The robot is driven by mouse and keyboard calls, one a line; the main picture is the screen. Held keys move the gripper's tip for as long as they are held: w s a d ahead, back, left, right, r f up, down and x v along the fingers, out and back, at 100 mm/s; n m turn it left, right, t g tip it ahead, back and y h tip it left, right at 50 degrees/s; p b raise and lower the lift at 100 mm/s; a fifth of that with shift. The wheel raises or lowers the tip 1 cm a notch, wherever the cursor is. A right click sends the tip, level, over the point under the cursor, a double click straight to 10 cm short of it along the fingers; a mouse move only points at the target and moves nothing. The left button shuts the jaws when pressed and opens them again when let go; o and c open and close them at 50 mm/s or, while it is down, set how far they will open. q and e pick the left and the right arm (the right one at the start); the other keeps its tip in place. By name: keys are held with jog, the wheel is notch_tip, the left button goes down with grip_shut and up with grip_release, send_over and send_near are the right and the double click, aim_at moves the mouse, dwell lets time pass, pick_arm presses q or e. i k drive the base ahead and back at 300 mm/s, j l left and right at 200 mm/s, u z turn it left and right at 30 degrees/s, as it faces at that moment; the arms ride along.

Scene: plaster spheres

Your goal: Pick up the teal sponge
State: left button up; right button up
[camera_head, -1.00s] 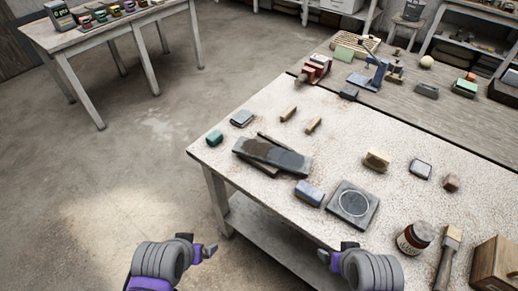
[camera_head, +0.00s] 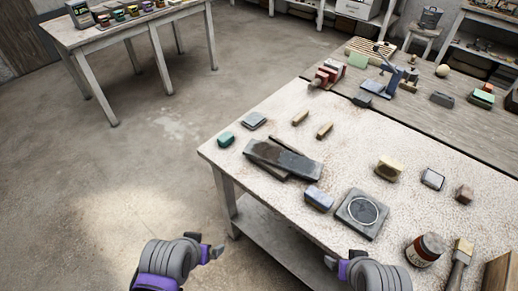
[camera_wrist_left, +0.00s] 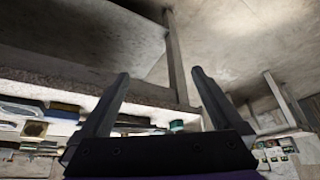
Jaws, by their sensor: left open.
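The teal sponge (camera_head: 226,139) is a small block lying near the left corner of the pale worktable (camera_head: 330,150). A small teal patch (camera_wrist_left: 177,126), likely the sponge, shows beyond the fingers in the left wrist view. My left gripper (camera_head: 213,250) is at the bottom of the head view, off the table's left side and well apart from the sponge. In the left wrist view its fingers (camera_wrist_left: 160,80) are spread with nothing between them. My right gripper (camera_head: 335,262) is at the bottom, near the table's front edge; its finger opening cannot be made out.
A grey-blue block (camera_head: 254,121), dark sharpening stones (camera_head: 283,160) and a blue block (camera_head: 319,199) lie near the sponge. A square plate (camera_head: 361,214), a jar (camera_head: 425,249) and a brush (camera_head: 460,262) are farther right. The floor left of the table is clear.

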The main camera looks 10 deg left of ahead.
aim_at(226, 139)
jog(key=i+j+z, duration=0.15)
jog(key=i+j, duration=0.15)
jog(key=i+j+z, duration=0.15)
jog(key=j, duration=0.3)
jog(key=i+j+z, duration=0.15)
jog(key=i+j, duration=0.25)
